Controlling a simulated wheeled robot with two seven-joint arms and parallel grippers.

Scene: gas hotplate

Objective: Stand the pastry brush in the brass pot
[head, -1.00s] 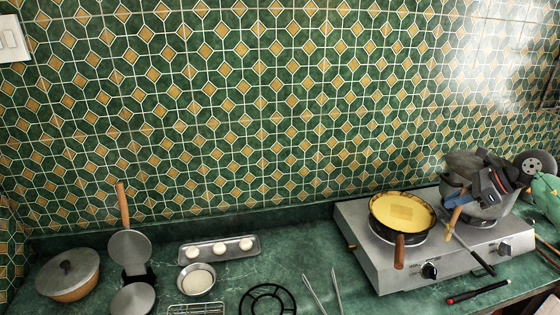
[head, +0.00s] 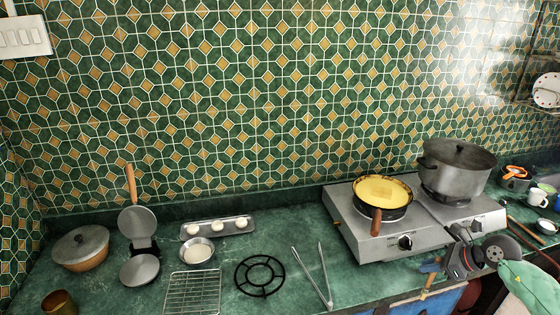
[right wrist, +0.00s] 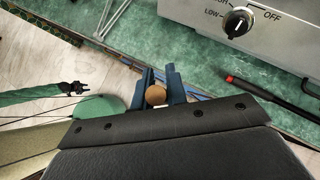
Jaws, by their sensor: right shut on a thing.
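My right gripper (head: 431,268) has blue fingers and is at the counter's front edge, below the hotplate in the head view. It is shut on the pastry brush (head: 428,284), whose wooden handle hangs down from the fingers. In the right wrist view, the handle's round end (right wrist: 155,95) shows between the two blue fingers (right wrist: 160,88). The bristles are too small to make out. A small brass-coloured pot (head: 60,303) stands at the bottom left of the head view, cut by the frame edge. My left gripper is not in view.
The hotplate (head: 365,240) carries a yellow-filled pan (head: 383,190) and a large lidded pot (head: 458,165). Tongs (head: 318,277), a black trivet (head: 262,275), a wire rack (head: 192,292) and a lidded casserole (head: 80,250) lie leftward. A black-and-red tool (right wrist: 270,95) lies before the hotplate.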

